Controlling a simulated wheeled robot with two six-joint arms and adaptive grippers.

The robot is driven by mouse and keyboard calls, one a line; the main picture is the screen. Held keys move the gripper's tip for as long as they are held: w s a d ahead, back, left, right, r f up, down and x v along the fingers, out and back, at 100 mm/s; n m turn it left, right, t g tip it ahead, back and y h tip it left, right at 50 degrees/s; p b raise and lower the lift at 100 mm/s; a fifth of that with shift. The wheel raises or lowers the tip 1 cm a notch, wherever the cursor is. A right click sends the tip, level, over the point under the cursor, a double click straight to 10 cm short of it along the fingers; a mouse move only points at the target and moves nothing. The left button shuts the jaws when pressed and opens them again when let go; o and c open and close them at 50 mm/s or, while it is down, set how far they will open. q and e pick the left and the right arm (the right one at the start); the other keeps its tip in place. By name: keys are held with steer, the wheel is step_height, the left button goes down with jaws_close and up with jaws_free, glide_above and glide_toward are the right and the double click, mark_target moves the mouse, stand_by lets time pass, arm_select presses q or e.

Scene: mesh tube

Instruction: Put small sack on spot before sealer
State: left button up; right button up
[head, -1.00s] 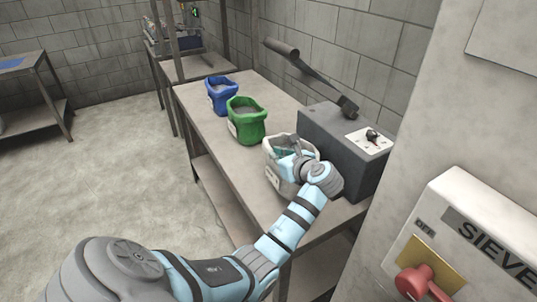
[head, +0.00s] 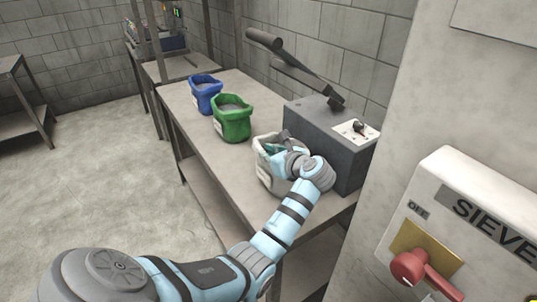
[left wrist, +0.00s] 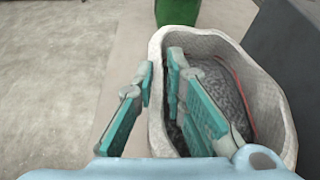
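A white sack (head: 268,174), open at the top, is on the bench beside the dark grey sealer (head: 335,140). In the left wrist view the sack (left wrist: 275,90) has grey grainy contents and a red line inside. My left gripper (head: 284,152) is at its rim. In the left wrist view one finger of the gripper (left wrist: 159,82) is outside the sack's left wall and the other is inside, with the wall pinched between the tips. A green sack (head: 232,124) and a blue sack (head: 205,96) stand farther back. My right gripper is out of view.
The sealer has a long raised lever (head: 300,68). A sieve switch box (head: 470,225) with a red knob is on the wall at right front. The bench (head: 190,118) is bare in front of the coloured sacks. Another table stands far left.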

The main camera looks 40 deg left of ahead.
arm_select(q)
steer(key=shift+o, duration=1.1)
steer(key=shift+f, duration=0.1)
steer(key=v, duration=0.7)
steer(key=shift+s+d, duration=0.1)
steer(key=shift+d, duration=0.2)
